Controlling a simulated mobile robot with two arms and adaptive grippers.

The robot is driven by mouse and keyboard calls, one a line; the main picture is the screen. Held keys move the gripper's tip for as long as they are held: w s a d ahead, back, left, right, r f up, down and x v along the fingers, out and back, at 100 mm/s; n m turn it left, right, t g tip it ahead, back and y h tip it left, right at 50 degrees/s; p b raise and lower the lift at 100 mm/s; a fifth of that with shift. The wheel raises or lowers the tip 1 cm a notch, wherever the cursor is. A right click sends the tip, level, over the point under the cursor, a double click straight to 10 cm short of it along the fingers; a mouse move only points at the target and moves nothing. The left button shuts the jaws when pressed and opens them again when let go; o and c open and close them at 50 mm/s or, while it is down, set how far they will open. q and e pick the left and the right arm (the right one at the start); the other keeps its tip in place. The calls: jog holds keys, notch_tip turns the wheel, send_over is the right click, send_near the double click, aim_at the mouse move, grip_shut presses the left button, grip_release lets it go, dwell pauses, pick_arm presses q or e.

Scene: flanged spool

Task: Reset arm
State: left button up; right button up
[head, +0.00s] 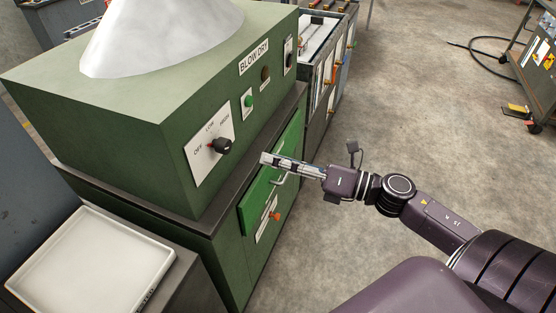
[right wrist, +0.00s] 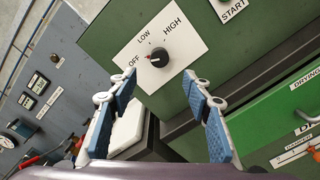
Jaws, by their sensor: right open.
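My right gripper (head: 266,160) reaches in from the right in the head view. It is open and empty, in front of the green blow dry machine (head: 110,115). In the right wrist view its two blue-padded fingers (right wrist: 160,78) stand apart with nothing between them. The black knob (head: 222,147) on the OFF/LOW/HIGH plate lies beyond the fingertips, and its red mark is on the OFF side. The knob also shows in the right wrist view (right wrist: 159,57), apart from the fingers. My left gripper is not in view.
A bright green drawer front (head: 262,205) with a handle sits below my right gripper. A white tray (head: 92,262) lies at the lower left. A green button (head: 249,101) is on the machine's front. Another cabinet (head: 325,70) stands behind. Open floor lies to the right.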

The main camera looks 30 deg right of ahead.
dwell(0.3)
